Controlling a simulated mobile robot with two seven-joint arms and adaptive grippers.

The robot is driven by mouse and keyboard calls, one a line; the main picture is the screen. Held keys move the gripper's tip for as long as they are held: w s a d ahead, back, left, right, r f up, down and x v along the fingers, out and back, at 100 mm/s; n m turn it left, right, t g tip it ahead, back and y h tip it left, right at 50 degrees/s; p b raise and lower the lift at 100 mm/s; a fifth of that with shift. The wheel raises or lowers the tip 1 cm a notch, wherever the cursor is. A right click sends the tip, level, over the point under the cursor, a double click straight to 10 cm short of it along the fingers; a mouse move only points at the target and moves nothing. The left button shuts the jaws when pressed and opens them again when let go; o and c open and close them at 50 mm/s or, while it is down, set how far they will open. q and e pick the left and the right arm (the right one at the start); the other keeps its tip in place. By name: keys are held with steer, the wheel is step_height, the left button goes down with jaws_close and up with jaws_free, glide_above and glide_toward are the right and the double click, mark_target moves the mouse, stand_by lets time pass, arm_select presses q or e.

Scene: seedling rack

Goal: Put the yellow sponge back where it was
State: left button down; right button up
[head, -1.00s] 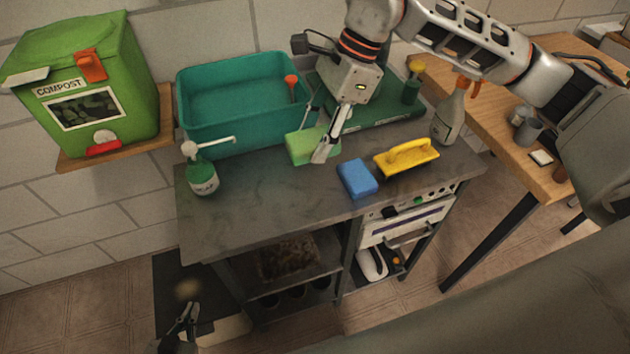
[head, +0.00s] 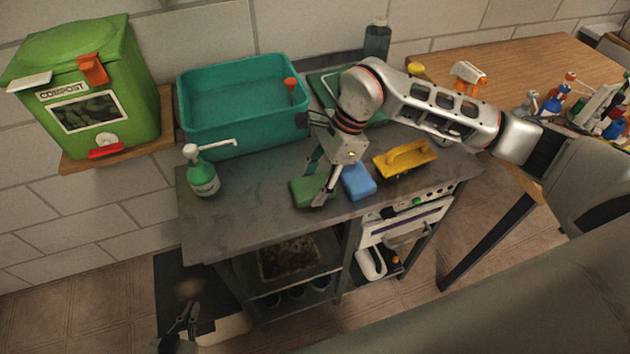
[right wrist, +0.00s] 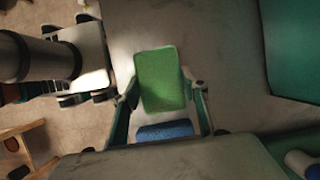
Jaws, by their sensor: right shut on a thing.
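My right gripper (head: 314,188) is shut on a green sponge (head: 302,194), low at the bench's front edge, left of a blue sponge (head: 358,182). I cannot tell whether the green sponge touches the bench. The right wrist view shows the green sponge (right wrist: 161,78) between the two fingers, with the blue sponge (right wrist: 164,131) below it in the picture.
The grey bench (head: 240,215) holds a teal basin (head: 215,140) at the back and a pump bottle (head: 202,175) at left. A green compost bin (head: 80,85) sits on a wall shelf. The bench is clear between the pump bottle and the green sponge.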

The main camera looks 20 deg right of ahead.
steer(key=shift+f, duration=0.15)
steer(key=o, duration=1.2)
steer(key=shift+c, duration=0.2)
steer(key=shift+r, duration=0.3)
steer(key=b+v, duration=0.1)
steer(key=v, duration=1)
steer(key=shift+d+r+b, duration=0.15)
steer(key=shift+r+b, duration=0.15)
steer(key=shift+r, duration=0.1)
steer(key=shift+s, duration=0.1)
